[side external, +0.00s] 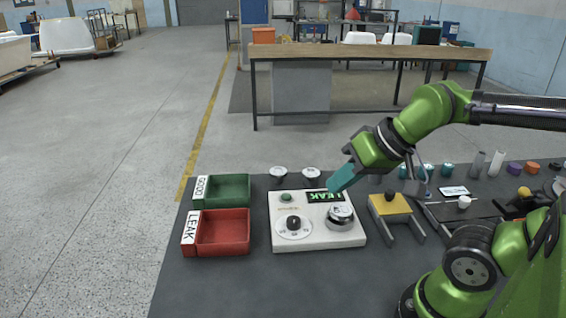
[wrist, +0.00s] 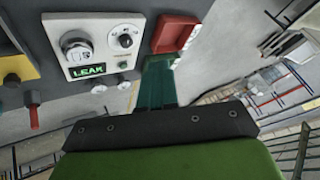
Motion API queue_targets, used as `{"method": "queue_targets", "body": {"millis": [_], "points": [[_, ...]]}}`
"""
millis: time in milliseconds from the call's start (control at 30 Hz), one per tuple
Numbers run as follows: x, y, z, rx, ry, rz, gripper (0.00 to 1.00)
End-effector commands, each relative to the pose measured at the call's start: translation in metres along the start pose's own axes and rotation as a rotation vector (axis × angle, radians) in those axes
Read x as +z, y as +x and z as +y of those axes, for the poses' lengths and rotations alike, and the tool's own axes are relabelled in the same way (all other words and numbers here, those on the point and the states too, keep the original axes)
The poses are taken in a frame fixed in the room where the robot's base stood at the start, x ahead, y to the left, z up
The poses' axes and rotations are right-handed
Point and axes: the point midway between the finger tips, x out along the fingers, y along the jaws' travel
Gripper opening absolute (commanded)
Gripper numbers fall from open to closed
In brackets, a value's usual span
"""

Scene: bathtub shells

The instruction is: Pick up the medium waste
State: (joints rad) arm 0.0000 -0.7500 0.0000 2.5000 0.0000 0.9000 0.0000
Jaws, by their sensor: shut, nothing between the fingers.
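My gripper (side external: 334,187) is shut and empty, its teal fingers angled down above the back edge of the white tester; its fingers also show in the wrist view (wrist: 158,68). A silver round waste fitting (side external: 340,213) sits on the tester (side external: 318,239), right of the dial; it shows in the wrist view (wrist: 78,47) too. Two more flanged wastes, a left one (side external: 278,172) and a right one (side external: 311,172), stand behind the tester, apart from my fingers. I cannot tell which of these is the medium one. The tester display (side external: 325,197) reads LEAK.
A green GOOD bin (side external: 228,188) and a red LEAK bin (side external: 222,240) lie left of the tester, looking empty. A yellow-topped stand (side external: 390,205) is to the right. Several teal, grey, purple and orange parts line the back right. The front left tabletop (side external: 220,290) is clear.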

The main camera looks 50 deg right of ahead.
Motion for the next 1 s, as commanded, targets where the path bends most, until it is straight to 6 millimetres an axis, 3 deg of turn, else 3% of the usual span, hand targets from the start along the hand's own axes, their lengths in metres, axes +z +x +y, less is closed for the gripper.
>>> {"method": "queue_targets", "body": {"millis": [200, 800, 1000], "points": [[0.0000, 0.0000, 0.0000, 0.000, 0.000, 0.000, 0.00], [0.0000, 0.0000, 0.0000, 0.000, 0.000, 0.000, 0.92], [0.0000, 0.0000, 0.0000, 0.000, 0.000, 0.000, 0.92]]}}
